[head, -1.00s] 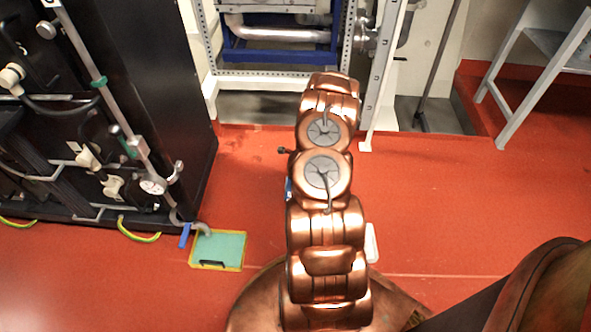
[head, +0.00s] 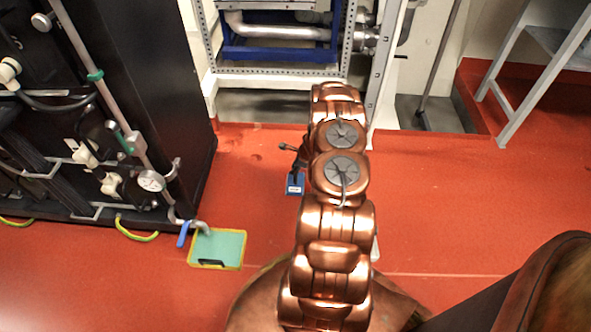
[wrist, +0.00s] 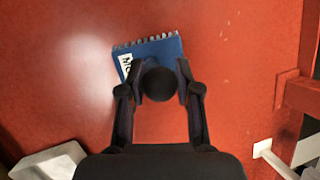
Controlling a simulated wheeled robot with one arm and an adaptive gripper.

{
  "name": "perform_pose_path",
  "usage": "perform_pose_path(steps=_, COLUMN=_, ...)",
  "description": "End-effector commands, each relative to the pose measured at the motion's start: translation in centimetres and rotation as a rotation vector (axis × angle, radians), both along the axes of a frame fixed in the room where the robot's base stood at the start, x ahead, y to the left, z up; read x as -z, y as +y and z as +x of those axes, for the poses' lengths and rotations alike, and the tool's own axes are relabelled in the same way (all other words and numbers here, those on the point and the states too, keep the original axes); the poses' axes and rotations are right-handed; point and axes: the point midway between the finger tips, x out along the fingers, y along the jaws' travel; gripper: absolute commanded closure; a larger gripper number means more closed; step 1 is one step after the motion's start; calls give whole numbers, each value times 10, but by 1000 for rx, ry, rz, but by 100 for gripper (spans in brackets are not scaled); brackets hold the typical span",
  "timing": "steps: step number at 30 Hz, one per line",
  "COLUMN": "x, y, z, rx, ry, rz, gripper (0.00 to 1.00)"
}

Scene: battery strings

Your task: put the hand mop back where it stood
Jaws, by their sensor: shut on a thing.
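The hand mop (wrist: 150,56) is a blue block with a pale ribbed edge, a white label and a round black knob. In the wrist view my gripper (wrist: 160,84) is shut on that knob, one finger on each side. In the head view the mop (head: 295,188) shows as a small blue block just left of my copper arm, over the red floor. My arm hides most of my gripper there. I cannot tell whether the mop touches the floor.
A yellow-rimmed green tray (head: 217,262) lies on the floor at left, beside a black cabinet (head: 125,60) with pipes and hoses. A white rack (head: 290,78) stands behind, and a grey stand (head: 515,118) at the right. Red floor between is largely clear.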

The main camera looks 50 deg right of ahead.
Motion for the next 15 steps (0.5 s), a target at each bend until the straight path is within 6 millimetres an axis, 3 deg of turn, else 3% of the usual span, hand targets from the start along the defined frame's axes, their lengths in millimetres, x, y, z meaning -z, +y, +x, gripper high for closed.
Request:
perform_pose_path(steps=11, x=4, y=0, z=0, rx=1, ry=0, rz=0, gripper=100)
perform_pose_path(steps=12, x=5, y=0, z=0, rx=1, ry=0, rz=0, gripper=65)
perform_pose_path(steps=15, x=4, y=0, z=0, rx=0, ry=0, rz=0, gripper=55)
